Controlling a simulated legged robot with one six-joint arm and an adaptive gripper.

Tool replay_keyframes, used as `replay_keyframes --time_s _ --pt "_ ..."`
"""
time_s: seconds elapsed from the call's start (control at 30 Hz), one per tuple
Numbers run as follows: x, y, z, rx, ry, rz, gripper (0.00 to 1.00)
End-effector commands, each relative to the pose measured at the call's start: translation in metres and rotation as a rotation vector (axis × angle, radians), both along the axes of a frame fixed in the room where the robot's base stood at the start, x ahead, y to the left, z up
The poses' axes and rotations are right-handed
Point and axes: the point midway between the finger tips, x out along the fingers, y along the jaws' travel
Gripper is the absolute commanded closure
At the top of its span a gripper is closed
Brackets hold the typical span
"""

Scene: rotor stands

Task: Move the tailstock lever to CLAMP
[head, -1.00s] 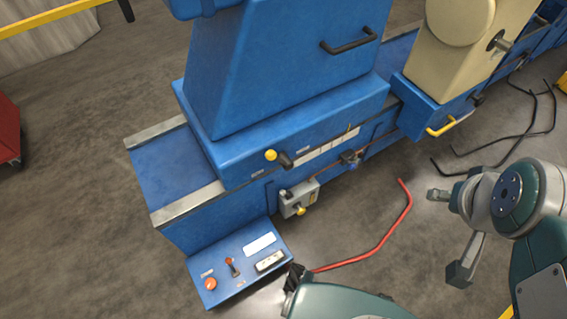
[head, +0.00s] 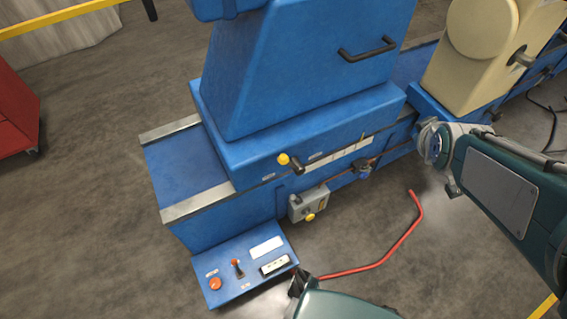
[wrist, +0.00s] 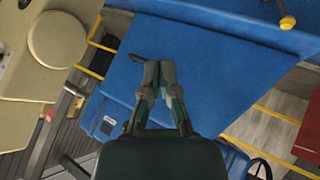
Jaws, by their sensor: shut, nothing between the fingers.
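The lever (head: 291,163), with a yellow knob and a dark hub, is on the front face of the blue tailstock base (head: 235,158). Its knob end points up and left from the hub. Small label plates sit on either side, too small to read. In the wrist view a yellow-knobbed lever (wrist: 287,22), probably the same one, shows at the top right. My gripper (wrist: 160,68) is shut and empty, over a blue surface, well left of that knob.
A grey box with a yellow knob (head: 309,216) and a blue control panel (head: 243,266) are below the lever. A red bent bar (head: 388,252) lies on the floor. A beige stand (head: 478,65) is at the right. A red cabinet (head: 15,115) is at the left.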

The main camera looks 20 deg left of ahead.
Motion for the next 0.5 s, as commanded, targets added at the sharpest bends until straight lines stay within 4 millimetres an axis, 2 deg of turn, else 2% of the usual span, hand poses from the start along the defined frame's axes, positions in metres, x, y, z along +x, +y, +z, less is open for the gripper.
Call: replay_keyframes --time_s 0.2,0.5 --pt "0.036 0.039 -0.034 -0.103 -0.101 0.213 1.00" --pt "0.066 0.098 -0.084 -0.226 -0.266 0.490 1.00"
